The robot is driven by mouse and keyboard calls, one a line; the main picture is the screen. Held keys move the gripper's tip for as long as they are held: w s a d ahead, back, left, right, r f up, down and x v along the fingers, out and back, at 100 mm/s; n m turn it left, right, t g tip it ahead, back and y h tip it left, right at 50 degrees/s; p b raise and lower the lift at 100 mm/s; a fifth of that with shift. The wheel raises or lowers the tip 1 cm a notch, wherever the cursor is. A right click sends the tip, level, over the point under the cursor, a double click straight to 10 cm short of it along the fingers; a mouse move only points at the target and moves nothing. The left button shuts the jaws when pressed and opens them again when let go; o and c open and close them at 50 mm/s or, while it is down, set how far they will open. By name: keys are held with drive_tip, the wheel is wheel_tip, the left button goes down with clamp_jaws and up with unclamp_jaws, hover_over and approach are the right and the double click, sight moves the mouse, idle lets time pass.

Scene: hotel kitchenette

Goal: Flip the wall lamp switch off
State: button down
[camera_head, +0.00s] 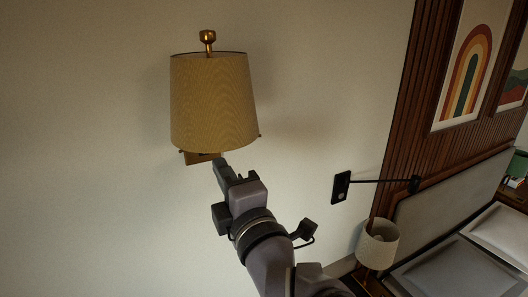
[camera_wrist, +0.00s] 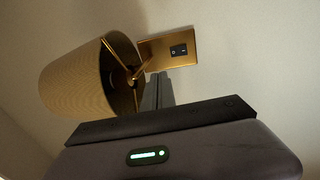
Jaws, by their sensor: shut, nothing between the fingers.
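The wall lamp has a tan, tapered fabric shade (camera_head: 212,102) and a brass knob on top. The wrist view shows the shade (camera_wrist: 88,82) from below, with brass arms and a dark inside; no bright bulb shows. Its brass wall plate (camera_wrist: 168,50) carries a small black switch (camera_wrist: 179,51) with pale marks; I cannot tell which way it is set. In the head view the plate (camera_head: 202,158) shows just under the shade, and the switch is hidden. My gripper (camera_head: 219,163) is shut and empty, its fingertips (camera_wrist: 158,76) close below the plate; contact cannot be told.
A black wall fixture (camera_head: 341,187) with a thin arm is on the wall to the right. Beyond are a small table lamp (camera_head: 378,243), a bed (camera_head: 455,265) and wood slat panelling (camera_head: 425,110). The wall left of the lamp is bare.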

drive_tip(key=s+d+f+m+g+h+b, duration=0.1)
drive_tip(key=d+f+m+g+h+b, duration=0.15)
drive_tip(key=d+f+m+b, duration=0.4)
drive_tip(key=s+d+f+m+g+h+b, duration=0.1)
drive_tip(key=d+f+m+h+b, duration=0.3)
drive_tip(key=d+f+m, duration=0.55)
drive_tip(key=s+d+f+m+g+h+b, duration=0.1)
drive_tip(key=s+d+f+m+g+b, duration=0.1)
drive_tip(key=s+f+m, duration=0.4)
drive_tip(key=s+d+f+m+g+b, duration=0.3)
drive_tip(key=s+f+m+g+b, duration=0.2)
drive_tip(key=s+f, duration=0.4)
wheel_tip(320, 180, down, 4)
drive_tip(key=shift+s+d+f+m+h, duration=0.1)
drive_tip(key=shift+s+d+m+h, duration=0.2)
drive_tip(key=shift+m, duration=0.6)
